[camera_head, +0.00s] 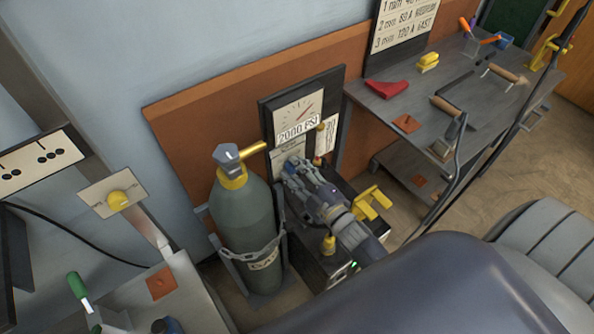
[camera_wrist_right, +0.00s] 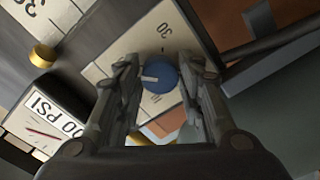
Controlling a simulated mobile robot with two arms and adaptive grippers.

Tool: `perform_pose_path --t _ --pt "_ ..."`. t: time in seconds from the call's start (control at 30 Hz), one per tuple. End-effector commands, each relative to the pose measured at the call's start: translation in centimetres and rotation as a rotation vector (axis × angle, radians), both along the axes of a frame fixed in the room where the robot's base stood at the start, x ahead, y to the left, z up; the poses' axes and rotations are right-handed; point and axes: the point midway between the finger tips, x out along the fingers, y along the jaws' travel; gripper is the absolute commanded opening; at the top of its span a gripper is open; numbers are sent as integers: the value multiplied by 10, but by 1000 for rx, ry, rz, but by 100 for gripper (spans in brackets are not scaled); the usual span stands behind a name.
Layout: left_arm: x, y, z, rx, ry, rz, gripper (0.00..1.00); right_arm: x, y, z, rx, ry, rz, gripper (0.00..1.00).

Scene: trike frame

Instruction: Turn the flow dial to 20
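The flow dial (camera_wrist_right: 160,75) is a round blue knob with a white pointer mark that points left in the right wrist view. In the head view my right gripper (camera_head: 290,168) reaches the panel below the 2000 PSI gauge (camera_head: 297,112) and hides the dial. My left gripper is not in view.
A grey-green gas cylinder (camera_head: 246,225) with a brass valve stands just left of my right gripper. Yellow handles (camera_head: 371,203) are close on its right. A workbench (camera_head: 385,103) with tools is at the back right. A dark rounded surface (camera_head: 430,290) fills the lower right.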

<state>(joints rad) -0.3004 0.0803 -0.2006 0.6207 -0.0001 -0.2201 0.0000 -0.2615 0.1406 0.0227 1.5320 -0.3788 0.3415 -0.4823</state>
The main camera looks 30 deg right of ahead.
Motion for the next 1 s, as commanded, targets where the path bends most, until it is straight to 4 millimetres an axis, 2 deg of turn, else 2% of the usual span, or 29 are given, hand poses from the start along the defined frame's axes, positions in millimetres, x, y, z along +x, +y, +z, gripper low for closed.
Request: perform_pose_path --t 0.47,0.57,1.0 --pt "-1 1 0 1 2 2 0 -6 -1 -1 1 2 -1 51" --pt "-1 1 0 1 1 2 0 -18 -3 -2 1 3 -1 51" --pt "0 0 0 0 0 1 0 -98 -14 -1 2 3 -1 51"
